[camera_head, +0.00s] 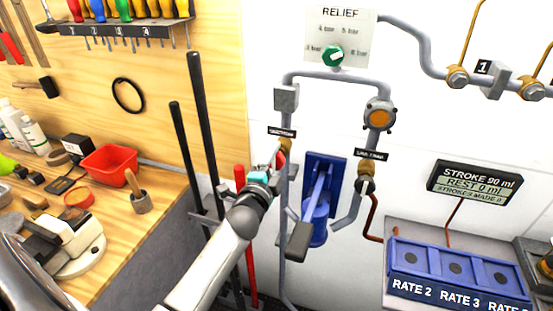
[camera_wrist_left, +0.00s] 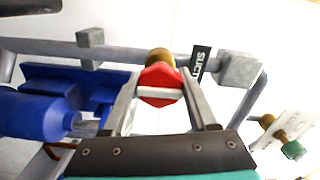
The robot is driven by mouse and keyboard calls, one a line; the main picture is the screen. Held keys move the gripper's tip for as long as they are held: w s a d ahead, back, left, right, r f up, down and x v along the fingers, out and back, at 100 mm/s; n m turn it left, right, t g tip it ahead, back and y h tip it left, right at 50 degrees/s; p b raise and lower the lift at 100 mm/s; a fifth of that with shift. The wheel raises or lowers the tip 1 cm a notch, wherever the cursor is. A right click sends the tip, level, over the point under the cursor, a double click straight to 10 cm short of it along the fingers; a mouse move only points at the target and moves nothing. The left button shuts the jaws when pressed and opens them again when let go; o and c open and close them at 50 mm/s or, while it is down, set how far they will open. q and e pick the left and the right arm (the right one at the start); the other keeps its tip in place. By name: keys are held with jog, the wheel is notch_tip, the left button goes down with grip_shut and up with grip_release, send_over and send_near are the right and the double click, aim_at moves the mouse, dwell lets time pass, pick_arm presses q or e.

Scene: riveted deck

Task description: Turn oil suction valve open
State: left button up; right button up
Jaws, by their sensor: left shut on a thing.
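The oil suction valve is a red knob with a white bar across it (camera_wrist_left: 160,84), on a brass body (camera_wrist_left: 159,57) in the left wrist view. In the head view its brass part (camera_head: 286,146) sits on the grey pipe under a small black label (camera_head: 282,132); my gripper hides most of the red knob. My left gripper (camera_head: 277,165) is at the valve from the front. In the left wrist view its two fingers (camera_wrist_left: 162,92) stand on either side of the red knob, shut on it. The white bar lies nearly level in that view. My right gripper is not in view.
A blue pump with a lever (camera_head: 318,205) stands just right of the valve. Dark upright bars (camera_head: 203,130) lean left of my gripper. A cluttered workbench (camera_head: 110,250) fills the left.

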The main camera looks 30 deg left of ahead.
pick_arm(q)
jog(key=o, duration=1.4)
jog(key=v, duration=1.5)
jog(key=shift+s+d+b, duration=0.15)
jog(key=shift+b, duration=0.25)
